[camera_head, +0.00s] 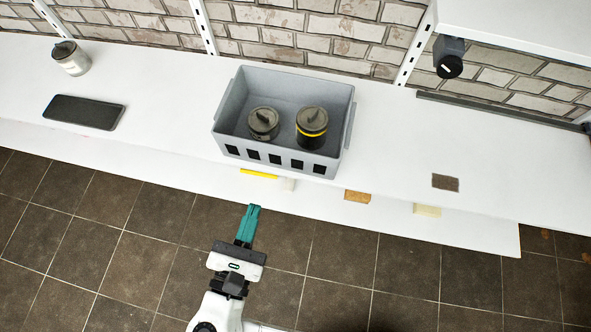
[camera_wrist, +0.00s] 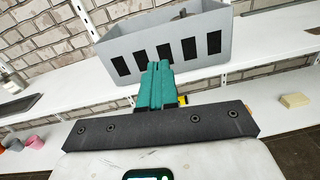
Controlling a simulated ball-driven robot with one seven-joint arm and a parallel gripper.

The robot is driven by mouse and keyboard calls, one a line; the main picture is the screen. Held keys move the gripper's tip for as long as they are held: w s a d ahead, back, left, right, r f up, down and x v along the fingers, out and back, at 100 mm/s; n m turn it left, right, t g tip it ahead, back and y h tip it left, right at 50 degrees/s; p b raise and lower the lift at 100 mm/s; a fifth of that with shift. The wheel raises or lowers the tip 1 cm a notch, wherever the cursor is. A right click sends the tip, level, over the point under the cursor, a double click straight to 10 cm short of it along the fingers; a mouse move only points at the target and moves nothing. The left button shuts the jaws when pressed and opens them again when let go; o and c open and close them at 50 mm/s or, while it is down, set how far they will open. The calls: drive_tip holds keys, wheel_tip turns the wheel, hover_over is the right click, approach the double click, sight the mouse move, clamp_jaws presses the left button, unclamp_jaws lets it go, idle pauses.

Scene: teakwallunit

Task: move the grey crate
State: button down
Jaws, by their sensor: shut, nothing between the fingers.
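The grey crate (camera_head: 232,110) stands on the upper white shelf (camera_head: 400,145) in the head view, with a row of dark slots in its front wall. Two dark lidded jars stand inside it, a plain one (camera_head: 263,123) and one with a yellow band (camera_head: 311,127). My gripper (camera_head: 254,208), with teal fingers, is in front of the shelf edge, below and apart from the crate. Its fingers are shut together and empty. In the wrist view the crate (camera_wrist: 206,22) is ahead, and my gripper's fingers (camera_wrist: 155,68) overlap its slotted front wall in the picture.
A black flat slab (camera_head: 84,112) and a lidded grey jar (camera_head: 70,58) are on the shelf at left. A brown square (camera_head: 445,182) lies at right. A yellow item (camera_head: 259,174), an orange-brown block (camera_head: 357,196) and a cream block (camera_head: 427,210) are on the lower shelf.

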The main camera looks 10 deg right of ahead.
sight(271, 153)
drive_tip(key=shift+n+y, duration=0.6)
drive_tip(key=shift+n, duration=0.2)
drive_tip(key=p+x, duration=0.1)
drive_tip(key=x, duration=0.7)
drive_tip(key=p+x, duration=0.1)
drive_tip(key=x, duration=0.2)
drive_tip(key=shift+w+d+f+p, duration=0.3)
drive_tip(key=shift+d+f, duration=0.05)
drive_tip(key=shift+w, duration=0.1)
drive_tip(key=b+x, duration=0.2)
drive_tip(key=x, duration=0.9)
drive_tip(key=shift+r, duration=0.15)
